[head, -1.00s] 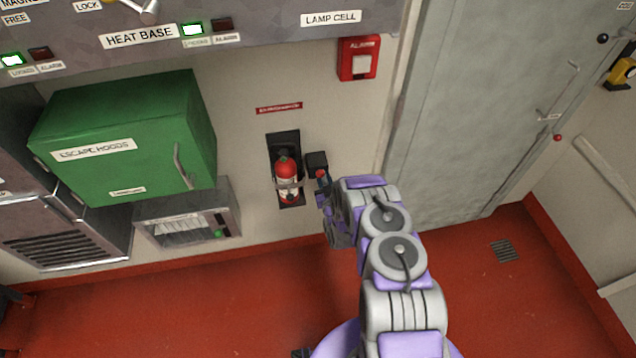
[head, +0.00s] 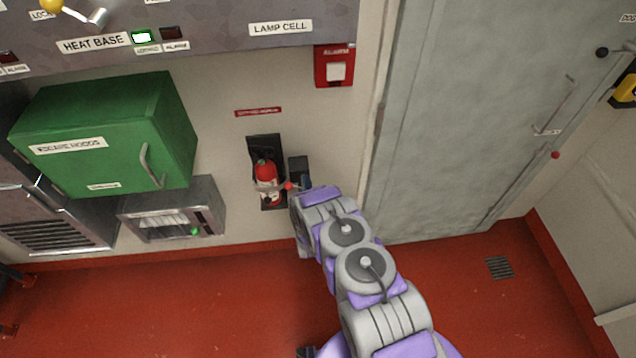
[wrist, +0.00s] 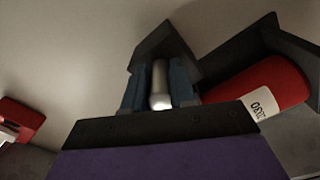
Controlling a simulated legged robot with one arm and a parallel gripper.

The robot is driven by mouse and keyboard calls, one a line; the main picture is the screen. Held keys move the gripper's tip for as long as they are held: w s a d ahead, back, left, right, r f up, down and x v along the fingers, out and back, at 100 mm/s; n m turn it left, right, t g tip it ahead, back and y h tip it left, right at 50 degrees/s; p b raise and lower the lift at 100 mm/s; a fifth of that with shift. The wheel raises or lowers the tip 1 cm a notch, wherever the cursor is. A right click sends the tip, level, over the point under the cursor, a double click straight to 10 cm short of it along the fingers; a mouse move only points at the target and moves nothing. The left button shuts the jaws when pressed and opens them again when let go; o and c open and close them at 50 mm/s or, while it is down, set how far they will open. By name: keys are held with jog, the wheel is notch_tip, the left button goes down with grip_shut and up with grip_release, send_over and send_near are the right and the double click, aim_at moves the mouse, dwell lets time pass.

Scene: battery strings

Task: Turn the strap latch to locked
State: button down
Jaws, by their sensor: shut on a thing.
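The strap latch is a small dark block (head: 299,166) on the wall, right of the red extinguisher (head: 265,172). A red knob (head: 288,186) shows at its lower left, close to the extinguisher. In the wrist view the latch's pale metal lever (wrist: 160,80) stands between my two blue fingers, below the dark block (wrist: 165,45). My gripper (wrist: 159,88) is shut on this lever. In the head view my gripper (head: 303,184) is at the latch, partly hidden by my wrist. The extinguisher (wrist: 265,92) lies right of the fingers in the wrist view.
A dark backing plate (head: 262,150) holds the extinguisher. A green escape-hood cabinet (head: 105,135) and a metal box (head: 172,208) stand left. A red alarm box (head: 334,66) is above, a grey door (head: 470,110) to the right. The red floor (head: 200,300) is clear in front.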

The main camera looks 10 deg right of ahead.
jog(key=shift+s+a+n, duration=0.1)
jog(key=shift+a+n, duration=0.2)
jog(key=shift+n, duration=0.9)
jog(key=shift+d+f+n, duration=0.1)
jog(key=shift+d+n, duration=0.15)
jog(key=shift+n, duration=0.45)
jog(key=c, duration=1.2)
grip_release()
jog(key=shift+a+f, duration=0.1)
jog(key=shift+o, duration=1.4)
jog(key=shift+a, duration=0.1)
